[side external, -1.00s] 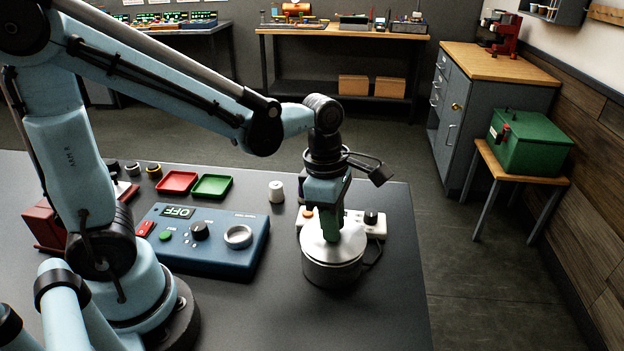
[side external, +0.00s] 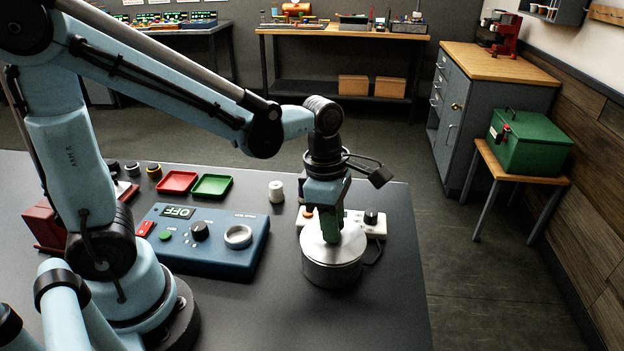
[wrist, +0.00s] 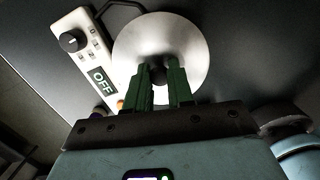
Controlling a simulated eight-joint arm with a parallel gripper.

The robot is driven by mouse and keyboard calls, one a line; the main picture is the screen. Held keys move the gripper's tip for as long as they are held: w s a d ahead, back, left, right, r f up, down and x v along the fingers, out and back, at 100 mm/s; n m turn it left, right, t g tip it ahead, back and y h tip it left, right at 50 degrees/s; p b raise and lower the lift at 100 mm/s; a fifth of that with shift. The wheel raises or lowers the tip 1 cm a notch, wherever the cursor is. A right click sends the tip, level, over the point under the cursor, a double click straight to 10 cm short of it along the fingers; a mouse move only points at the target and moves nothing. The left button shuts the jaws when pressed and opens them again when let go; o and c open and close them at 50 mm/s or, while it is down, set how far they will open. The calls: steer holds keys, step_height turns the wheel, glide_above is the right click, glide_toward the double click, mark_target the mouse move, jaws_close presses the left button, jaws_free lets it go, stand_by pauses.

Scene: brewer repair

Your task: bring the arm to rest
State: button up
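My gripper (wrist: 158,68) points down at the round silver vessel (side external: 332,266) near the front right of the dark table. In the wrist view its two green fingers stand apart, on either side of a small dark knob (wrist: 159,75) in the middle of the pale round top (wrist: 190,45). I see no clear contact with the knob, but the gap is narrow. In the side external view the gripper (side external: 332,238) is low over the vessel and hides the knob.
A white control unit (side external: 371,229) with a dark dial and an OFF display sits close behind the vessel. The table's right edge is near.

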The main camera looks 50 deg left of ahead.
steer(key=o, duration=0.5)
steer(key=shift+o, duration=0.4)
steer(key=o, duration=0.4)
steer(key=shift+r, duration=0.15)
steer(key=shift+r, duration=3.4)
steer(key=shift+c, duration=0.4)
jaws_close()
